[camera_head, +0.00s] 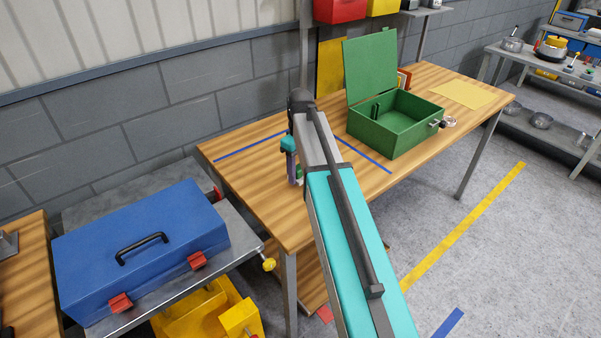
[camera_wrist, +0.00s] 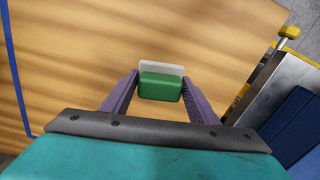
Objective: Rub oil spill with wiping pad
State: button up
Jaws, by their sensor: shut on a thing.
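The wiping pad (camera_wrist: 160,88) is a small green block with a whitish layer along its far edge, seen in the wrist view. My gripper (camera_wrist: 161,80) has its two purple fingers shut on the pad's sides. In the head view my gripper (camera_head: 296,175) points down over the left part of the wooden workbench (camera_head: 250,180), partly hidden by my own arm. I cannot tell whether the pad touches the bench top. I make out no oil spill in either view; my arm and gripper hide part of the bench.
An open green box (camera_head: 395,135) stands on the bench, right of my arm. A blue toolbox (camera_head: 140,235) sits on a metal cart to the left. Blue tape lines (camera_head: 250,146) mark the bench top. A yellow sheet (camera_head: 462,94) lies at the bench's far right.

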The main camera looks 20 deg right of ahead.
jog(key=shift+s+r+p, duration=0.1)
jog(key=shift+r+p, duration=1)
jog(key=shift+r, duration=0.9)
